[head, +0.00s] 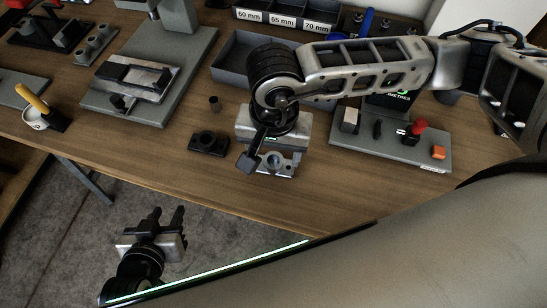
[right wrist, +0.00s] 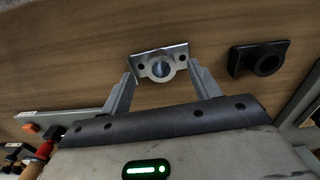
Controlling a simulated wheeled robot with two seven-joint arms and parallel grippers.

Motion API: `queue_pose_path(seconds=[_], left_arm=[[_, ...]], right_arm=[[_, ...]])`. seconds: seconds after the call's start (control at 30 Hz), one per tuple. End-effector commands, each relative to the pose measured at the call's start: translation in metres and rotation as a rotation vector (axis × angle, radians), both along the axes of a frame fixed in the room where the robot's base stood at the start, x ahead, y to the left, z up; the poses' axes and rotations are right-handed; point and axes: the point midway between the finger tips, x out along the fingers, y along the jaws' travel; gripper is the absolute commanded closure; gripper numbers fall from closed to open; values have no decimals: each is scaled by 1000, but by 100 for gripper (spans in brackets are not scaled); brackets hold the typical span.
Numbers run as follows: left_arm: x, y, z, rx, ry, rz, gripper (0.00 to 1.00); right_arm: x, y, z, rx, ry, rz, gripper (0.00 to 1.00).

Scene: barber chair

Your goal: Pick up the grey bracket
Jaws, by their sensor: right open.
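The grey bracket (head: 277,163) lies on the wooden table near its front edge in the head view, partly hidden by my right gripper. In the right wrist view the grey bracket (right wrist: 161,65) shows as a metal plate with a round boss and a hole at each side. My right gripper (head: 268,155) is over it, and in the right wrist view its two fingers (right wrist: 161,82) are spread, one on each side of the bracket. I cannot tell whether they touch it. My left gripper (head: 168,217) hangs over the floor in front of the table, its fingers apart and empty.
A black bracket (head: 208,142) lies just left of the grey one; it also shows in the right wrist view (right wrist: 258,59).

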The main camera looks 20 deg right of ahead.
Motion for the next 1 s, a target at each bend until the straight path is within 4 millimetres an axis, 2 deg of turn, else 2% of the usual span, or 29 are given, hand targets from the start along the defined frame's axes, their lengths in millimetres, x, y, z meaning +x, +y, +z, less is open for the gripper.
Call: queue_pose_path(seconds=[0.13,0.37,0.4,0.57,0.6,0.87,1.0], left_arm=[[2,0,2,-3,-3,6,64],[2,0,0,-4,0,9,64],[2,0,-1,-3,1,9,64],[2,0,-1,-3,3,9,64],[2,0,-1,-3,3,9,64],[0,1,-2,-2,7,9,64],[-2,1,-4,0,11,6,64]], right_arm=[[0,0,-15,0,0,-1,38],[1,1,-17,1,-2,0,38],[1,1,-17,1,-2,0,44],[1,1,-17,1,-2,0,88],[1,1,-17,1,-2,0,91],[1,1,-16,2,-2,0,91],[2,1,-9,3,-4,1,91]])
